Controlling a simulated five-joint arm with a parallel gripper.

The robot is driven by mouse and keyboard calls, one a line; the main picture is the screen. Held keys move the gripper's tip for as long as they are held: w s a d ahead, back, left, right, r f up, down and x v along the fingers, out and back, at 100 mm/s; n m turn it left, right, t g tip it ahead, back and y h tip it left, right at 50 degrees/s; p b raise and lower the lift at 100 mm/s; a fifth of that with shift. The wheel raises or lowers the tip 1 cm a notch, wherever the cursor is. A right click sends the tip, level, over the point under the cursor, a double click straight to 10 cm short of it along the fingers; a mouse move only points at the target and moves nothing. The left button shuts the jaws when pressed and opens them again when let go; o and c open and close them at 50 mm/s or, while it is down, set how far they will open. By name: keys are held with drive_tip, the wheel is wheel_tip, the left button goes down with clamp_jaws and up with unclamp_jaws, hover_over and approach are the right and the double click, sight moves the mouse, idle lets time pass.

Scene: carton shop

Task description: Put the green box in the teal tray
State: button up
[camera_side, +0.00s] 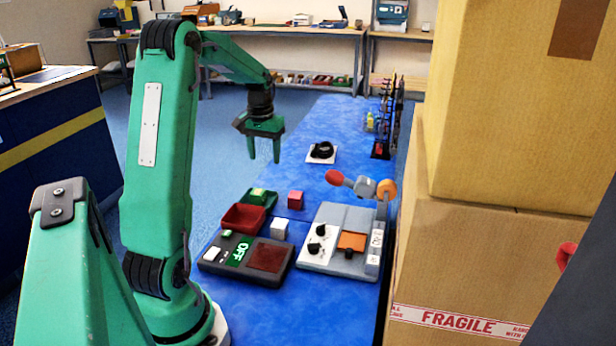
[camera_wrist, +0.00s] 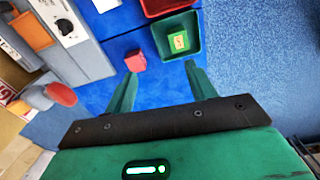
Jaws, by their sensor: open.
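The green box (camera_side: 258,193), with a pale yellow-green label, sits inside the teal tray (camera_side: 271,206). In the wrist view the green box (camera_wrist: 179,41) lies on the floor of the teal tray (camera_wrist: 196,53), clear of its walls. My gripper (camera_side: 264,158) is open and empty, pointing down above the blue table, higher than the tray and apart from it. In the wrist view my gripper's fingers (camera_wrist: 160,75) are spread, with nothing between them; the tray and box show beyond the fingertips.
A red tray (camera_side: 243,219) adjoins the teal tray. A red-pink box (camera_side: 295,200) and a white box (camera_side: 279,229) stand nearby. A dark panel marked OFF (camera_side: 240,262) and a grey console (camera_side: 345,222) with a red-tipped lever are closer. Large cartons (camera_side: 480,260) block the right.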

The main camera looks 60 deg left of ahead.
drive_tip(key=d+r+m+t, duration=0.15)
drive_tip(key=d+r, duration=0.25)
drive_tip(key=d, duration=0.5)
drive_tip(key=d+r+m+t, duration=0.15)
drive_tip(key=d+r, duration=0.25)
drive_tip(key=d, duration=0.5)
drive_tip(key=s+d+m+t, duration=0.1)
drive_tip(key=s+d+m, duration=0.1)
drive_tip(key=s+d, duration=0.3)
drive_tip(key=s+d+m+t, duration=0.1)
drive_tip(key=s+d+m, duration=0.2)
drive_tip(key=d, duration=0.7)
drive_tip(key=shift+s+r, duration=0.2)
drive_tip(key=shift+s, duration=0.85)
drive_tip(key=shift+d, duration=0.1)
